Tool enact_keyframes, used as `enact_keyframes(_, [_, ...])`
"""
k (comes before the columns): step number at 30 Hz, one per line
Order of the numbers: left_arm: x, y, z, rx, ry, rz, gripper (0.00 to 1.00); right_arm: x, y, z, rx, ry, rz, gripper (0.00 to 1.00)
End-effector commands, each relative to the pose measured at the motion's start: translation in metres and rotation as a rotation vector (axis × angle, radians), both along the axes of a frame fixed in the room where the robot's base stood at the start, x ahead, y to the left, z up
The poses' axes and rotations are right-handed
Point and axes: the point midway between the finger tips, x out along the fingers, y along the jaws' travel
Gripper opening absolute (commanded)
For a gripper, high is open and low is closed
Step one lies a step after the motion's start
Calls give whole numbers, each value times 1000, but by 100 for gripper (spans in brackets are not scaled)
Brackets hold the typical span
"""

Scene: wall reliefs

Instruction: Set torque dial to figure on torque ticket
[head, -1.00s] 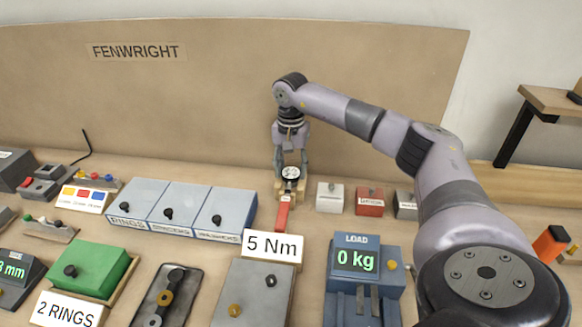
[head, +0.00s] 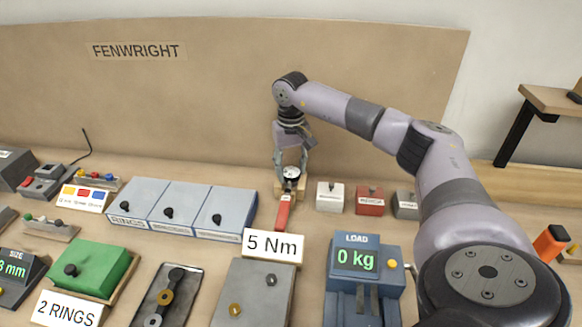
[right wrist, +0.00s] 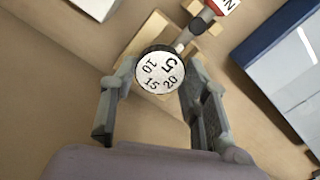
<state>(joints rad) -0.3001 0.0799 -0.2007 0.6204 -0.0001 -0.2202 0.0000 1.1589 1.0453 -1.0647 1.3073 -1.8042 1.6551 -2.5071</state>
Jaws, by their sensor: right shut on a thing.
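The torque ticket (head: 272,246) is a white card reading "5 Nm" at the front of the bench. Behind it, the torque wrench with a red handle (head: 283,211) rests on a wooden stand (head: 278,187). Its round dial (head: 291,172) has a white face. In the right wrist view the dial (right wrist: 160,72) shows 5, 10, 15 and 20, with the 5 at its upper right, on the side towards the wrench shaft (right wrist: 198,25). My right gripper (right wrist: 158,78) is shut on the dial, a finger at each side. My left gripper is not in view.
White, red and grey small boxes (head: 369,200) stand just right of the wrench. Blue-grey lidded bins (head: 180,208) stand to its left. A blue load gauge (head: 366,262) reads 0 kg in front. The backboard (head: 230,90) rises close behind.

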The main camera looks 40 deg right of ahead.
Motion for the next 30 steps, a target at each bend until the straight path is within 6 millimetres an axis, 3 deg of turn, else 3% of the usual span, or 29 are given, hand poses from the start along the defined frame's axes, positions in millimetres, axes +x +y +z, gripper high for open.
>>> enact_keyframes(13, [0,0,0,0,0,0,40,0,0,0,1,0,11,14])
enact_keyframes(14, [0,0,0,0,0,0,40,0,0,0,0,0,11,43])
enact_keyframes(23, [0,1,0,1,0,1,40,0,0,0,0,0,10,63])
enact_keyframes(30, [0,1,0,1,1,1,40,0,0,0,0,0,10,63])
